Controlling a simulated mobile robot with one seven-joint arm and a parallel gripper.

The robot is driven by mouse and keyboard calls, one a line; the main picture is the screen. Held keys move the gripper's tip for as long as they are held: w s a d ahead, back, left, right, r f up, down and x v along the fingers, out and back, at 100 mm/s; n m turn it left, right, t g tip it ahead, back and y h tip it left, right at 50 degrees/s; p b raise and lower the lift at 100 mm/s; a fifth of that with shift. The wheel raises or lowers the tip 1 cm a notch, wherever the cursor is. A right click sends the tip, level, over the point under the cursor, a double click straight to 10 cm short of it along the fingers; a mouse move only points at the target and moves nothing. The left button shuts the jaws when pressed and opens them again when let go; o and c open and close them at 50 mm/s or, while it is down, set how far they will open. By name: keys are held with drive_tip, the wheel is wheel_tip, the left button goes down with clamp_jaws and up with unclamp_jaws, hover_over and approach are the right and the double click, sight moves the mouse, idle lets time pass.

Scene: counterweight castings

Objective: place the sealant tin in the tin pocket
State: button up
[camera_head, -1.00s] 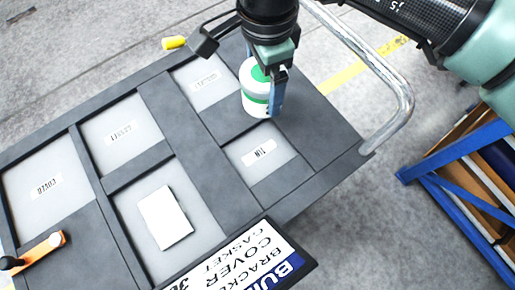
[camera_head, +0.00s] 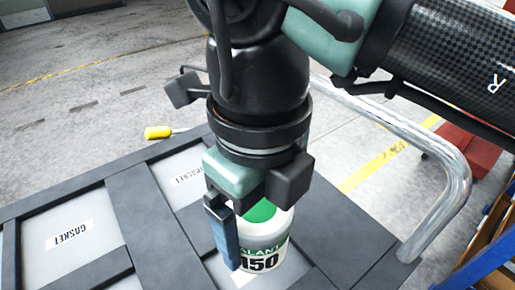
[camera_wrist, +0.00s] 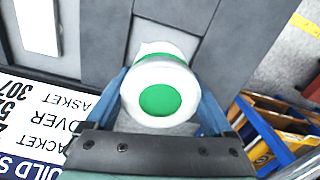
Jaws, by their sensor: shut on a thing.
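The sealant tin (camera_head: 266,242) is white and grey with a green-centred lid and "150" on its side. My gripper (camera_wrist: 160,100) is shut on it, one finger on each side in the wrist view, where the tin (camera_wrist: 158,92) shows from above.
The dark divided tray has pockets labelled gasket (camera_head: 70,236) and bracket (camera_head: 180,178). A build sign (camera_wrist: 45,125) and a white card (camera_wrist: 38,25) lie left in the wrist view. A metal rail (camera_head: 455,190) curves at right; a yellow-handled object (camera_head: 158,132) lies beyond the tray.

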sight(259, 208)
drive_tip(key=shift+f+b, duration=0.5)
drive_tip(key=shift+f, duration=2.25)
drive_tip(key=shift+f, duration=0.2)
drive_tip(key=o, duration=1.4)
wheel_tip(259, 208, up, 12)
drive_tip(key=p, duration=0.2)
drive_tip(key=shift+r+p, duration=0.2)
drive_tip(key=shift+p, duration=0.1)
